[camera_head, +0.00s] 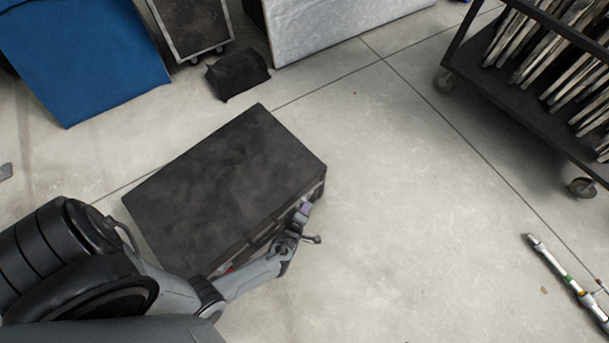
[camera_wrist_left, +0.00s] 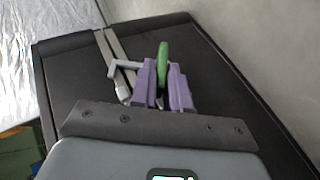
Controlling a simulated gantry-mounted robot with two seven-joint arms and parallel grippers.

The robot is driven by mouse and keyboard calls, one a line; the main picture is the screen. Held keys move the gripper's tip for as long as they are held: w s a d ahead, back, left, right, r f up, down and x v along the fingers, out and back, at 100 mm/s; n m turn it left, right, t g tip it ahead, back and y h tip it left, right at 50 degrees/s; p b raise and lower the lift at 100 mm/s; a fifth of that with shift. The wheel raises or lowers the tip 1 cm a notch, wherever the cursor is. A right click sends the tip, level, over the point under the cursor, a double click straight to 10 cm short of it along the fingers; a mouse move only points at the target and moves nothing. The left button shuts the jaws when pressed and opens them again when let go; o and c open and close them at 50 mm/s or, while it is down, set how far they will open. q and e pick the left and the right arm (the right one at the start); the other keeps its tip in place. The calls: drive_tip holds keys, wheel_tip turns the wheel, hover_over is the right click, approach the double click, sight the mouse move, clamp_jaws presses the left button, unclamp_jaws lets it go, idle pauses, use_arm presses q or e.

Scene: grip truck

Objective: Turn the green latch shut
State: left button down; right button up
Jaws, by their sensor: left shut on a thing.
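The green latch (camera_wrist_left: 163,56) shows in the left wrist view as a small green piece on the side of a black case (camera_wrist_left: 213,70). My left gripper (camera_wrist_left: 163,84) has purple fingers shut on the latch, with its green end sticking out beyond them. In the head view the case (camera_head: 225,175) stands on the floor, and my left gripper (camera_head: 303,212) is at its right front side, near the corner. The latch is hidden in the head view. My right gripper does not show.
A grey metal handle (camera_wrist_left: 118,80) is just left of the fingers in the wrist view. A wheeled rack (camera_head: 510,85) stands at the upper right. A black bag (camera_head: 237,75) lies behind the case. A pole (camera_head: 565,275) lies at the right. The floor between is clear.

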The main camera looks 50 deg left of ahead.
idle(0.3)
use_arm(q)
drive_tip(key=c, duration=1.2)
unclamp_jaws()
drive_tip(key=shift+r+g, duration=0.1)
drive_tip(key=shift+g, duration=0.2)
